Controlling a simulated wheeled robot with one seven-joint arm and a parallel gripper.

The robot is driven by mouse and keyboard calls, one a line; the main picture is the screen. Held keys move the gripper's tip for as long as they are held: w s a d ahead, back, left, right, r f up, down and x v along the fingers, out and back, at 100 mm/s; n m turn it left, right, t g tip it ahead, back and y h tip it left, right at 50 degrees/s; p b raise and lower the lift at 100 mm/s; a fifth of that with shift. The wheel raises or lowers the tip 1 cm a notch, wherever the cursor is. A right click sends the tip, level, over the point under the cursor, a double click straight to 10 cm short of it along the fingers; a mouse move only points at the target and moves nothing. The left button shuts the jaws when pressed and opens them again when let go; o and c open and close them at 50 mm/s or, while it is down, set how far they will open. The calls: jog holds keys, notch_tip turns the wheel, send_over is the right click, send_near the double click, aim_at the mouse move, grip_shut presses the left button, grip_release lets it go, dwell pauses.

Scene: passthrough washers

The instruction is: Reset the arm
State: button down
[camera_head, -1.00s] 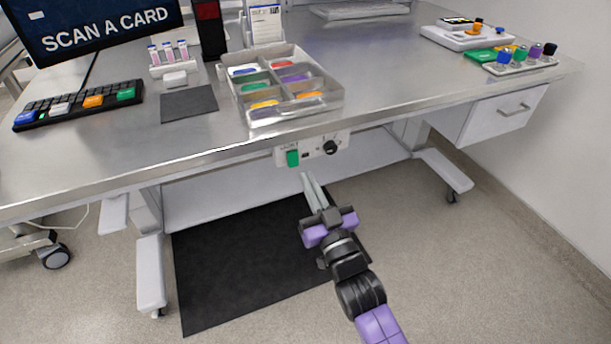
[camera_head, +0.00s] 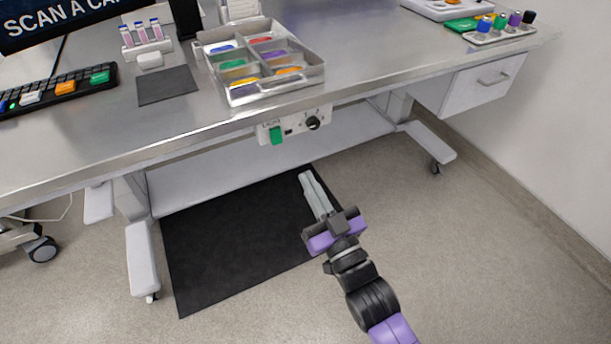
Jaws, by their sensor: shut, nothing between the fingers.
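My gripper (camera_head: 306,176) is shut and empty, its pale fingers together and pointing away from me toward the bench. It is in front of the bench and lower than its top, seen over the right part of the black floor mat (camera_head: 215,255). My arm (camera_head: 372,298), black with purple parts, comes in from the bottom right. The fingers show apart from the control box (camera_head: 294,126) under the bench's front edge, which has a green switch and a black knob.
The metal bench (camera_head: 330,50) carries a clear tray (camera_head: 277,89) of coloured cards, a keyboard (camera_head: 60,95), a tube rack (camera_head: 145,40) and a rack of coloured vials (camera_head: 497,32). A white drawer (camera_head: 480,85) hangs at right. Floor right of my arm (camera_head: 470,240) is clear.

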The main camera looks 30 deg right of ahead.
jog(key=s+r+g+p, duration=0.3)
jog(key=s+p, duration=0.1)
jog(key=s, duration=1.2)
jog(key=s+r+g+p, duration=0.3)
jog(key=s+p, duration=0.1)
jog(key=s, duration=1.3)
jog(key=shift+s+r+p, duration=0.15)
jog(key=shift+s+p, duration=0.1)
jog(key=shift+p, duration=0.15)
jog(key=c, duration=2.1)
grip_release()
